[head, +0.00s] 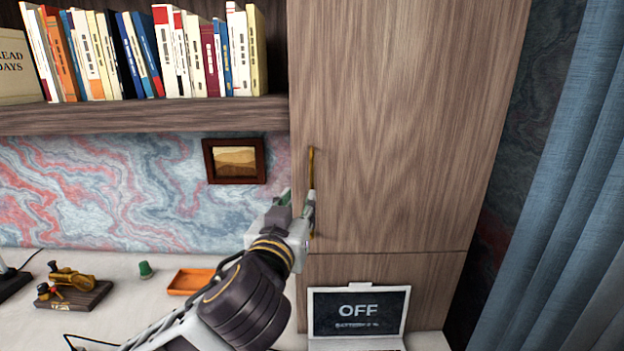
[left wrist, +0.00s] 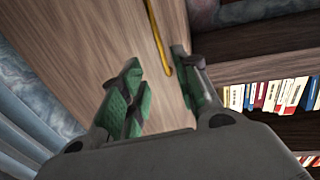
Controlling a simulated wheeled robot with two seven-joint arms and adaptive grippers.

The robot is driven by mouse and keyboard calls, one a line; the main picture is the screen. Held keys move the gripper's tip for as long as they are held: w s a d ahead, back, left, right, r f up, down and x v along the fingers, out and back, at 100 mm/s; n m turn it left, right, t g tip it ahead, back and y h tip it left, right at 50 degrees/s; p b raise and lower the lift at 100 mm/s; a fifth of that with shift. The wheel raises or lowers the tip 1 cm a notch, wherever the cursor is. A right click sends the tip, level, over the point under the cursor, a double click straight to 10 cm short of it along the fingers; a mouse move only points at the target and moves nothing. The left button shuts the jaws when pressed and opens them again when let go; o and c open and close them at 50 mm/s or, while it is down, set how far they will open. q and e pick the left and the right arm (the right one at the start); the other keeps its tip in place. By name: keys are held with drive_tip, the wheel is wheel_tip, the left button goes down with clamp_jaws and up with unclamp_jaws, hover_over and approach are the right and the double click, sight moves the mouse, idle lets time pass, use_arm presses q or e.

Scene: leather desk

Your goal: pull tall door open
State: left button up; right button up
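The tall door (head: 400,130) is a brown wood-grain cabinet front and looks shut. Its thin brass handle (head: 311,168) runs upright near the door's left edge. My left gripper (head: 297,196) is at the handle's lower part, hiding some of it. In the left wrist view the gripper (left wrist: 160,90) is open, its green-padded fingers apart. The handle (left wrist: 158,38) also shows there, its end lying between and beyond the fingertips, nearer the right finger. I cannot tell whether a finger touches it. My right gripper is in neither view.
A bookshelf (head: 140,118) with several books stands left of the door. A laptop (head: 358,312) sits on the desk below the door. A picture frame (head: 234,161), an orange tray (head: 190,281) and a green thimble-like object (head: 145,269) are at left. A blue curtain (head: 560,180) hangs at right.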

sight(311, 180)
use_arm(q)
drive_tip(key=shift+w, duration=0.15)
drive_tip(key=shift+w+d+p, duration=0.45)
drive_tip(key=shift+w+p, duration=0.2)
drive_tip(key=shift+w, duration=1.55)
drive_tip(key=shift+w+d+p, duration=0.45)
drive_tip(key=shift+w+p, duration=0.25)
drive_tip(key=shift+w, duration=1.5)
drive_tip(key=shift+w+d+p, duration=0.45)
drive_tip(key=shift+w+p, duration=0.2)
drive_tip(key=shift+w, duration=1.55)
drive_tip(key=shift+c, duration=1)
clamp_jaws()
